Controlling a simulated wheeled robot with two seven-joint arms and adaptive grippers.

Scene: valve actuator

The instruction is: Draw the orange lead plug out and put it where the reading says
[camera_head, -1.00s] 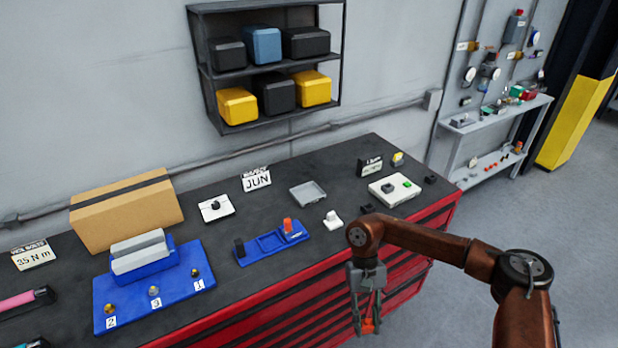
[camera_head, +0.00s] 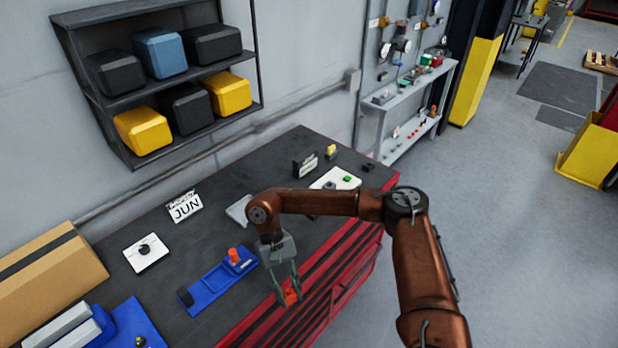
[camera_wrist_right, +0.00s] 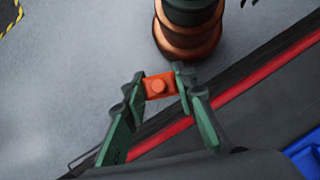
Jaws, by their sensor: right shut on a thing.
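My right gripper (camera_head: 290,297) is shut on a small orange block with a round stub, which I take for the orange lead plug (camera_wrist_right: 158,86). It holds the plug between its fingertips, in the air by the bench's red front edge. A separate orange-red peg (camera_head: 234,256) stands at the far end of the blue tray (camera_head: 208,288). A white box with a green button (camera_head: 347,179) lies at the far right of the bench, partly behind my arm. A dark small sign (camera_head: 305,165) stands behind it; its text is unreadable. My left gripper is not in view.
On the dark bench (camera_head: 200,235) stand a JUN card (camera_head: 185,207), a white plate with a black knob (camera_head: 146,251) and a grey tray (camera_head: 238,210). A cardboard box (camera_head: 45,280) and blue rack (camera_head: 130,330) are at left. Open floor lies right.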

